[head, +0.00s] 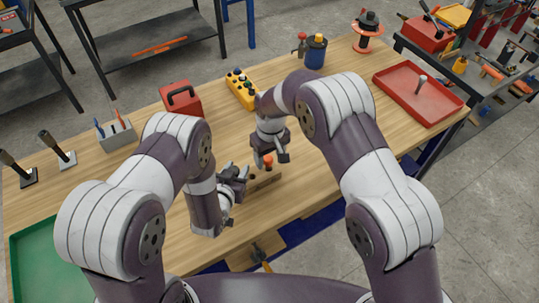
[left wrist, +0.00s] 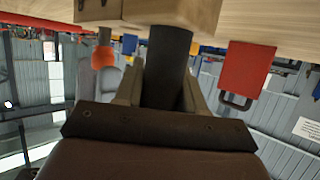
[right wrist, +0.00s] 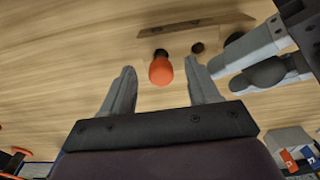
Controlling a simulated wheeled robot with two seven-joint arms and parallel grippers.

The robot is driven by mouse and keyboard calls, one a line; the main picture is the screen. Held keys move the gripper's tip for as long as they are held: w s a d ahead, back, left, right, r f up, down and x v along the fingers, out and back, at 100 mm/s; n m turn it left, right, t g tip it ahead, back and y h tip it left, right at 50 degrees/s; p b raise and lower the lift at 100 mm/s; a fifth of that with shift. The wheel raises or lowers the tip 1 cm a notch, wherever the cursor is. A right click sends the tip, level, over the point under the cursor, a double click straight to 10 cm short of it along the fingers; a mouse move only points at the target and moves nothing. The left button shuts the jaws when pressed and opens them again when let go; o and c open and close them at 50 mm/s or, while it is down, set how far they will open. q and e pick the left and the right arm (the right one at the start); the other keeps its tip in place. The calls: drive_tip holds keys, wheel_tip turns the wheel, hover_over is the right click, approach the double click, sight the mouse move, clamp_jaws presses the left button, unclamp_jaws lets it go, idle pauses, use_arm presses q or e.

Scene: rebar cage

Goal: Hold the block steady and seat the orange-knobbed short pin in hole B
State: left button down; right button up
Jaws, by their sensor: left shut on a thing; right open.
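The wooden block (head: 264,181) sits near the front of the bench, and part of it also shows in the left wrist view (left wrist: 190,14). My left gripper (head: 240,173) is shut on a dark round post (left wrist: 168,62) at the block's left end. The orange-knobbed pin (head: 268,160) stands upright at the block, its grey shaft partly showing in the left wrist view (left wrist: 105,55). My right gripper (right wrist: 163,80) is open above the block, with the orange knob (right wrist: 161,71) between its fingers and clear of both. A dark hole (right wrist: 198,47) shows beside the knob. Hole letters are not readable.
A red toolbox (head: 181,99), a yellow button box (head: 242,89) and a grey holder (head: 116,134) stand behind. A red tray (head: 436,107) with an upright pin (head: 421,81) is at right. A green tray (head: 40,250) lies at left. Bare bench shows right of the block.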

use_arm(q)
drive_tip(key=shift+s+f, duration=0.15)
use_arm(e)
wheel_tip(320, 180, up, 12)
drive_tip(key=shift+s+d+f, duration=0.15)
drive_tip(key=shift+s, duration=0.05)
use_arm(q)
drive_tip(key=c, duration=0.6)
unclamp_jaws()
use_arm(e)
drive_tip(key=shift+w, duration=0.1)
use_arm(q)
drive_tip(key=v, duration=0.7)
drive_tip(key=shift+s+a, duration=0.1)
